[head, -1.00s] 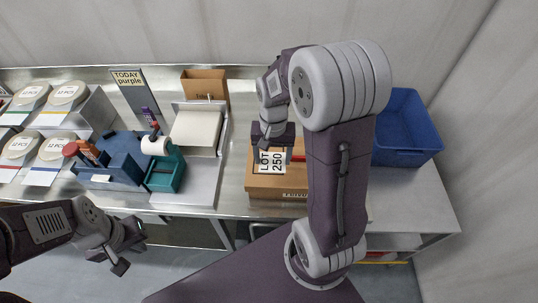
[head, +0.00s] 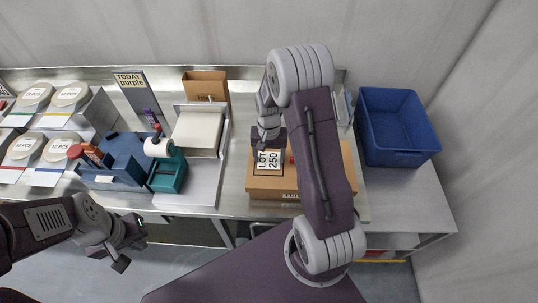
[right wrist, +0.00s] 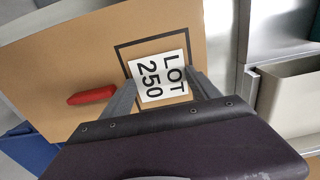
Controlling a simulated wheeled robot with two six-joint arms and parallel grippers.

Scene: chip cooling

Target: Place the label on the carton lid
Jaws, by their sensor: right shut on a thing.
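The label (head: 269,160) is white with "LOT 250" in black. My right gripper (head: 268,147) is shut on it, over the left part of the brown carton's lid (head: 262,184). In the right wrist view the label (right wrist: 160,80) lies between the fingers (right wrist: 165,88), slightly tilted within a black outlined rectangle (right wrist: 124,46) on the lid. It looks close to the lid; I cannot tell whether it touches. My left gripper (head: 130,243) is open and empty, in front of the bench at the left. My right arm hides part of the carton.
A red object (right wrist: 92,95) lies on the lid beside the outline. A blue bin (head: 400,127) stands to the right. A teal dispenser (head: 168,172) with a white roll and a pale tray (head: 197,130) stand to the left.

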